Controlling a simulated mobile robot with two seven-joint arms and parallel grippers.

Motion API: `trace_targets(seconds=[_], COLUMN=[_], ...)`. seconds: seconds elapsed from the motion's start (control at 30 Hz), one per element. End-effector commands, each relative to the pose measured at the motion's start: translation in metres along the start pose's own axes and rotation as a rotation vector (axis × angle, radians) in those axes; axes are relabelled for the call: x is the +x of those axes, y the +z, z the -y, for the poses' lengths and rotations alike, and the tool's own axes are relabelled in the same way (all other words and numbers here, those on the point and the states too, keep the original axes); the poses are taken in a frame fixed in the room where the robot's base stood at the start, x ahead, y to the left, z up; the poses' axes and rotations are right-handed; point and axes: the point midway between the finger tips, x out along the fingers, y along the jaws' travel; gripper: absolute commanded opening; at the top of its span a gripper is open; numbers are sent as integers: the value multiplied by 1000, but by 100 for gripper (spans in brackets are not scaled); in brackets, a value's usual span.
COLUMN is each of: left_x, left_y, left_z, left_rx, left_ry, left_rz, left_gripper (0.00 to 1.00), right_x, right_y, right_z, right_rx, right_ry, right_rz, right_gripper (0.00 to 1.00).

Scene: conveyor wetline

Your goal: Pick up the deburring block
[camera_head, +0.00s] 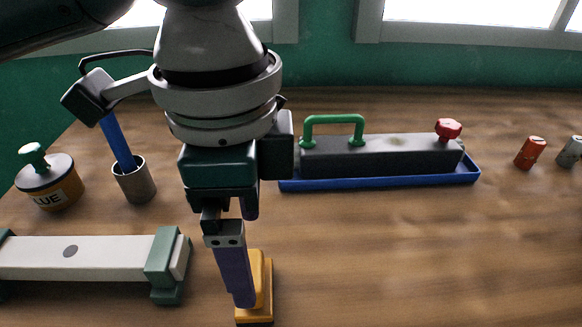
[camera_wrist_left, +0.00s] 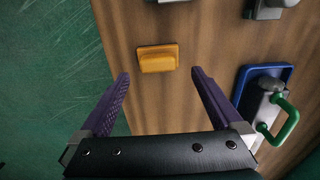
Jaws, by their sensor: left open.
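The deburring block looks to be the small orange-yellow block (camera_head: 262,285) on the wooden table, at the bottom centre of the head view. In the left wrist view the block (camera_wrist_left: 157,57) lies just beyond the fingertips, roughly in line with the gap between them. My left gripper (camera_head: 242,292) points down over the table in the head view, and one purple finger partly covers the block. In the left wrist view the left gripper (camera_wrist_left: 160,74) is open, with nothing between its fingers. My right gripper is in neither view.
A grey tool with green handle (camera_head: 390,155) sits in a blue tray (camera_head: 390,182) behind right. A pale bar with green ends (camera_head: 100,257), a metal cup (camera_head: 134,182) and a glue pot (camera_head: 52,185) stand left. A red can (camera_head: 530,152) stands far right. The front right table is clear.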

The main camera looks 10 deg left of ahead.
Motion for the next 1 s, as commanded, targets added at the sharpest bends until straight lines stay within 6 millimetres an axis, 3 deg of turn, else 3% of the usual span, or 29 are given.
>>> trace_targets(seconds=[0.5,0.83,1.0], left_x=[68,76,76], left_y=[1,1,1], left_z=[-1,-1,-1], left_rx=[-1,0,0], left_ry=[0,-2,-2], left_rz=[0,-3,-2], left_gripper=[100,100,81], right_x=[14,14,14], right_y=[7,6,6], right_z=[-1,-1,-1], right_rx=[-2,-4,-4], right_ry=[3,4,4], right_rz=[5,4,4], right_gripper=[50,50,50])
